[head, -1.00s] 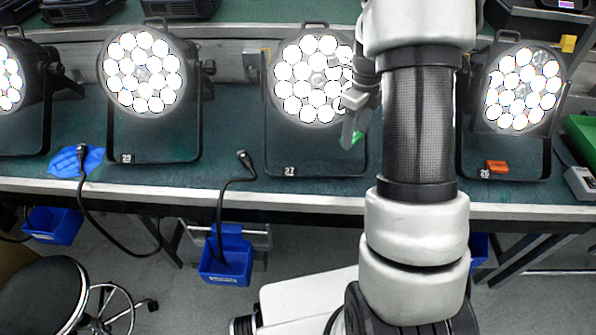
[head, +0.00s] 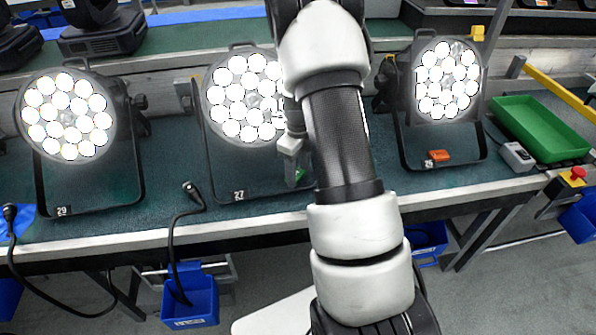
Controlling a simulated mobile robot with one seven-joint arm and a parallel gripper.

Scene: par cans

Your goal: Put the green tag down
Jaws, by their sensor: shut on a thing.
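My gripper (head: 295,178) is low over the bench at the foot of the par can numbered 27 (head: 243,95). It is shut on the green tag (head: 300,176), of which only a small piece shows beside the fingers. I cannot tell whether the tag touches the bench. My arm hides the bench to the right of the gripper. An orange tag (head: 439,156) lies at the foot of the right par can (head: 446,80), and another lit par can (head: 66,115), numbered 29, stands at the left.
A green tray (head: 541,128) and a small grey box (head: 517,156) are on the bench at right, with a red emergency button (head: 577,174) near the edge. A black cable (head: 186,215) hangs over the front edge. Blue bins (head: 190,300) hang below.

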